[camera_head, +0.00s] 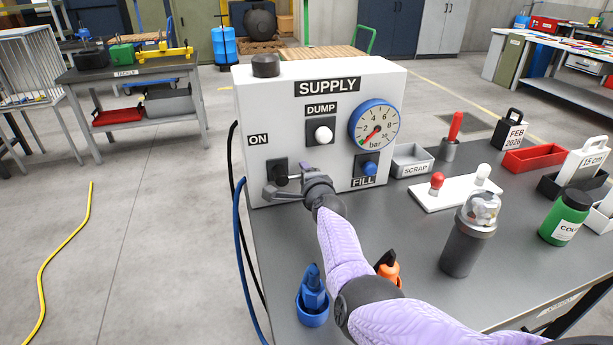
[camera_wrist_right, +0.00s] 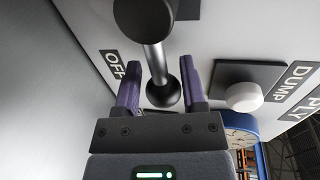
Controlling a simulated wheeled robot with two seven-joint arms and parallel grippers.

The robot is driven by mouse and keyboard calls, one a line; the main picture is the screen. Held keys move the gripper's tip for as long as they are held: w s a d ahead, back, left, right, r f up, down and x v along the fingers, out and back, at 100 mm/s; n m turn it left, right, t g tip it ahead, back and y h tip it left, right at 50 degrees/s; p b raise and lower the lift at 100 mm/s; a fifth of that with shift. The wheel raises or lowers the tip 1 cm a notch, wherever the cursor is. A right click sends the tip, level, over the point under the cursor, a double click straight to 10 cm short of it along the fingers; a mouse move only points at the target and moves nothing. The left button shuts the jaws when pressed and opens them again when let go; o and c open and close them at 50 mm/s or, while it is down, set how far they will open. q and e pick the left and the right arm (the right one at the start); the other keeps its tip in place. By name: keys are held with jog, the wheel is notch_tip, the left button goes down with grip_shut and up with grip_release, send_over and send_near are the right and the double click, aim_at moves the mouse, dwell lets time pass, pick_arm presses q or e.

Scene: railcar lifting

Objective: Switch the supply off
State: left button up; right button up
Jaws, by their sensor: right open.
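The white supply box (camera_head: 320,90) stands on the grey bench and carries a toggle lever on a dark plate (camera_head: 277,168) below an ON label (camera_head: 258,140). My right gripper (camera_head: 285,182) is at this lever, partly covering it. In the right wrist view the lever has a bright metal stem (camera_wrist_right: 157,62) and dark round ends, and an OFF label (camera_wrist_right: 112,65) is beside it. The open fingers (camera_wrist_right: 160,85) are on either side of the lever's lower ball; contact is not clear. My left gripper is not in view.
Near the lever are the white DUMP button (camera_head: 323,135), blue FILL knob (camera_head: 370,168) and pressure gauge (camera_head: 375,126), its needle at the low end. A blue fitting (camera_head: 312,290) and a clear-topped cylinder (camera_head: 468,240) stand near my right arm. A hose hangs left of the box.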

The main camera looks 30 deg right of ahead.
jog(key=shift+s+a+r+p, duration=0.1)
jog(key=shift+s+p, duration=0.05)
jog(key=shift+p, duration=0.15)
jog(key=p+v, duration=0.6)
jog(key=v, duration=0.3)
jog(key=shift+s, duration=0.3)
